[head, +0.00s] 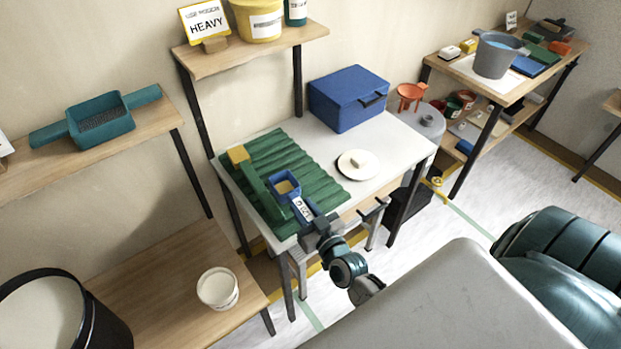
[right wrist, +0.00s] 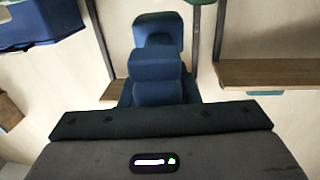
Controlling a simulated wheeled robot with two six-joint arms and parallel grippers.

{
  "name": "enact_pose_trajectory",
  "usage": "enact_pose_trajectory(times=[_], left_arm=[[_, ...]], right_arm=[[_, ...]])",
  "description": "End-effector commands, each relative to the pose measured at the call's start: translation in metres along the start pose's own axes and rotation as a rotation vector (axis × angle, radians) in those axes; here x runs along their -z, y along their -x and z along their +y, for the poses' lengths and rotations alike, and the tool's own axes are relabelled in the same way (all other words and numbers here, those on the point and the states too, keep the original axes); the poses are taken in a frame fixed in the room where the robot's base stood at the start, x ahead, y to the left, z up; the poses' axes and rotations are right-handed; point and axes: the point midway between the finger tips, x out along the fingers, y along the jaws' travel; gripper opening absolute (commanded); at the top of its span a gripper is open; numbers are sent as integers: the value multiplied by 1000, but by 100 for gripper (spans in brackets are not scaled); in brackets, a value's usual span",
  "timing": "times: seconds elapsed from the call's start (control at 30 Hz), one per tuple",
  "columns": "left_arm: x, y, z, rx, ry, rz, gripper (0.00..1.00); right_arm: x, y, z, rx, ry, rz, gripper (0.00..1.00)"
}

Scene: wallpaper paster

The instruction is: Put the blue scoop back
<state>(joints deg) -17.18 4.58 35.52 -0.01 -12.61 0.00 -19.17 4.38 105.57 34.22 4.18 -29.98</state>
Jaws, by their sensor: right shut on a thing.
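The blue scoop (head: 284,184) has a square open cup with something pale yellow showing inside. It is over the front part of the ridged green mat (head: 270,151) on the white table. I cannot tell whether it touches the mat. My right gripper (head: 308,224) is shut on the scoop's handle end, at the table's front edge. In the right wrist view the blue scoop (right wrist: 157,68) points away from the dark gripper (right wrist: 160,118). My left gripper is not in view.
A green bar-like thing (head: 262,196) lies close left of the scoop. A yellow block (head: 238,154), a white plate (head: 351,168) and a blue box (head: 347,98) are on the table (head: 396,146).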

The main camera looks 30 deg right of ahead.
Motion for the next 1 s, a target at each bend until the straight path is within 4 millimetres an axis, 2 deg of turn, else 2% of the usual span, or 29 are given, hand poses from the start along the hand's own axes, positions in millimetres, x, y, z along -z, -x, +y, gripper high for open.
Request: enact_pose_trajectory(times=[0.1, 0.3, 0.4, 0.67, 0.8, 0.9, 1.0], left_arm=[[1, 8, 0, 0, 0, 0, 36], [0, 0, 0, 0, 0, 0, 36], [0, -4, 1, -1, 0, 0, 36], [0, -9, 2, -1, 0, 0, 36], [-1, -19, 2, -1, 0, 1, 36], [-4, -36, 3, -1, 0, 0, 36], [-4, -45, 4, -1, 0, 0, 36]], right_arm=[[2, -26, 23, 1, 7, 3, 6], [-7, -63, 57, 0, 5, 3, 6], [-10, -75, 68, 0, 2, 2, 6], [-11, -87, 79, 0, 2, 2, 6], [-14, -104, 94, 0, 4, 3, 6], [-34, -102, 93, 0, 0, 0, 6], [-43, -102, 93, 0, 1, 0, 6]])
